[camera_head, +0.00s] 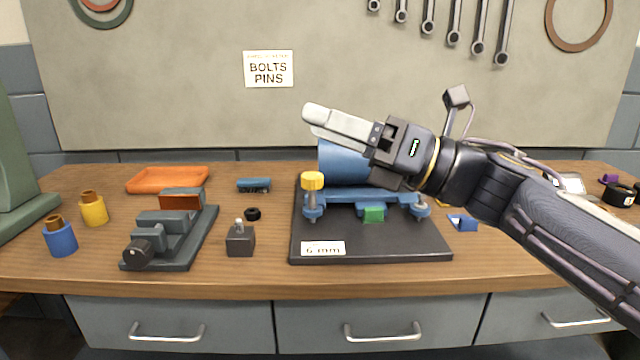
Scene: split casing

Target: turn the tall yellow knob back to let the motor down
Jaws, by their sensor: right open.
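The tall yellow knob (312,181) stands upright at the left front of a blue frame on a dark base plate (300,225). The blue cylindrical motor (343,165) lies behind the knob on this stand, partly hidden by my right gripper. A green block (373,214) sits under the blue frame. My right gripper (314,113) is open and empty, above the motor and the knob, its fingers pointing left. It appears apart from the knob. My left gripper is not in view.
A grey vise (170,232), a small dark block (240,240), a black ring (252,214) and an orange tray (168,180) are left of the stand. Blue (60,238) and yellow (94,210) cylinders stand farther left. A blue bracket (463,222) lies right of the plate.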

